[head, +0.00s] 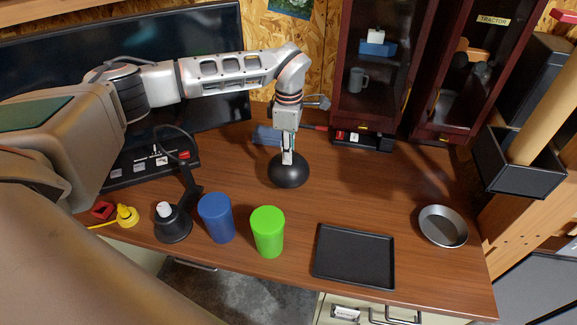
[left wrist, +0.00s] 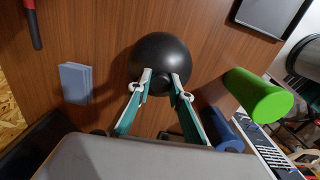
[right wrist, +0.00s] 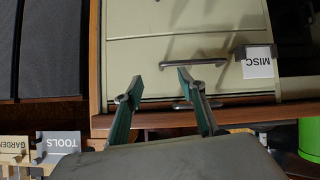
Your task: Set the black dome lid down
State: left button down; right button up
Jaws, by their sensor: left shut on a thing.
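The black dome lid (head: 288,172) is at the middle of the wooden bench, dome upward. In the left wrist view the lid (left wrist: 160,56) shows its round dome and a small knob. My left gripper (head: 287,155) points down from above and is shut on the lid's knob; its fingertips (left wrist: 159,80) sit on either side of it. I cannot tell whether the lid's rim touches the bench. My right gripper (right wrist: 160,84) is open and empty, in front of a drawer front and handle below the bench edge.
A blue cup (head: 217,218) and green cup (head: 268,232) stand nearer the front edge. A black tray (head: 354,256) and metal bowl (head: 443,226) lie to the right. A blue block-like thing (head: 266,135) lies behind the lid. Bench (head: 365,190) right of the lid is clear.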

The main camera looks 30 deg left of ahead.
aim_at(288, 166)
pick_arm(q)
jog(key=shift+f, duration=2.85)
jog(key=shift+f, duration=0.15)
jog(key=c, duration=1.8)
grip_release()
notch_tip(288, 166, up, 12)
jog(key=shift+r, duration=0.15)
